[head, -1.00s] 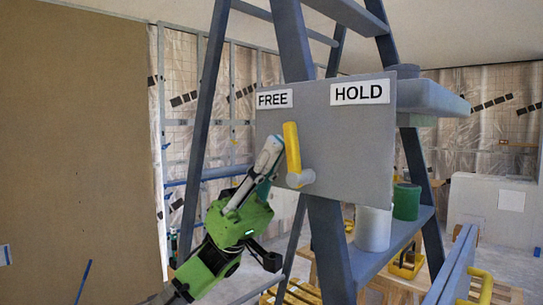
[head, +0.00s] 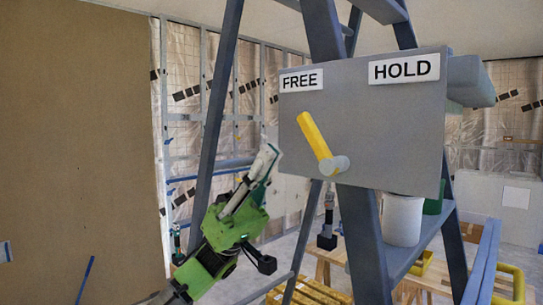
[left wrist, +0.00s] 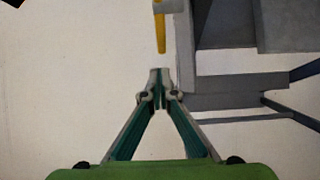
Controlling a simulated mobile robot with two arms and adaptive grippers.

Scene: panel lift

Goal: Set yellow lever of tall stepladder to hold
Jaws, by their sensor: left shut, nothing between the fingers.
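The yellow lever (head: 315,136) sits on a grey panel (head: 390,130) fixed to the tall stepladder (head: 360,235). It leans up and left from its round grey pivot, toward the FREE label (head: 302,80). The HOLD label (head: 404,69) is at the panel's upper right. My left gripper (head: 269,154) is shut and empty, left of the panel and apart from the lever in the head view. In the left wrist view its closed fingertips (left wrist: 159,73) are below the yellow lever (left wrist: 160,33), with a gap between. My right gripper is not in view.
A white bucket (head: 402,220) stands on the ladder's lower shelf behind the panel. A large brown board (head: 75,140) fills the left side. Blue rails (head: 480,265) and a yellow pallet (head: 300,292) are low down.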

